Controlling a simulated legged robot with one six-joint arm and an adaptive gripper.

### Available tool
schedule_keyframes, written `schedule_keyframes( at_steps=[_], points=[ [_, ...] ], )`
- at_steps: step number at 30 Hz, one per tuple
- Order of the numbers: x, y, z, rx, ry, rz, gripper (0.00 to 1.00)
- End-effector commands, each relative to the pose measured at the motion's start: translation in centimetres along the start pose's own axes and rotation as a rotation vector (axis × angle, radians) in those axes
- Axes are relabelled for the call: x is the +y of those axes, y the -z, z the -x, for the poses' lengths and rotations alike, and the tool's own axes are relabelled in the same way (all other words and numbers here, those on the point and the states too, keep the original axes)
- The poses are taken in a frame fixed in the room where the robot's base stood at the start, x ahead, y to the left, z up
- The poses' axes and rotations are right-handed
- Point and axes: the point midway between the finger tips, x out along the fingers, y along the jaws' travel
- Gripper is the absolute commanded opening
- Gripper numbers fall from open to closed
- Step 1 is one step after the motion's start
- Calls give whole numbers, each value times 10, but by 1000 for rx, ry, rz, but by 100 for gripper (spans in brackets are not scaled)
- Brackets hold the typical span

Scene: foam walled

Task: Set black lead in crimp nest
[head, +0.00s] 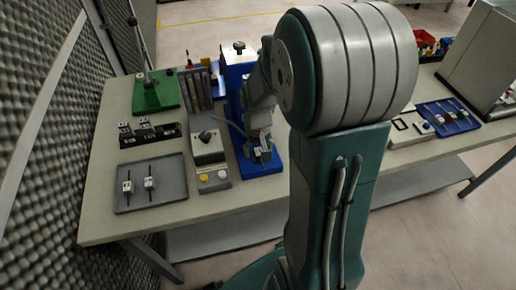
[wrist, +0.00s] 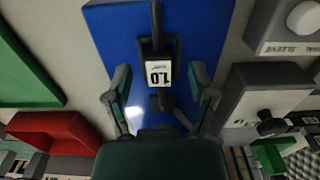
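In the wrist view a black lead (wrist: 155,18) with a white tag (wrist: 160,72) marked 1.0 lies over the blue base of the crimp press (wrist: 110,35). A dark fork-like holder, perhaps the crimp nest, shows around the tag; how deep the lead sits in it I cannot tell. My gripper (wrist: 161,88) is open, with one finger on each side of the tag and gaps to both. In the head view my gripper (head: 262,146) is low over the front of the blue press (head: 246,172), and my arm hides part of the press.
A grey tray (head: 175,196) at the front left holds two tagged leads (head: 127,188). A grey unit with buttons (head: 213,182) stands close left of the press. A black block (head: 150,135) and green stand (head: 155,95) are behind. A blue tray (head: 448,116) lies far right.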

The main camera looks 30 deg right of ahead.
Motion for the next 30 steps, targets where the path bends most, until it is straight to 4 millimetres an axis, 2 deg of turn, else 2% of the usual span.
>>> schedule_keyframes(
  at_steps=[6,10,24,30],
  points=[
    [0,0,1,0,0,0,73],
    [0,1,11,2,0,0,73],
    [0,2,101,4,-1,0,73],
    [-1,1,118,0,-1,0,73]
  ],
)
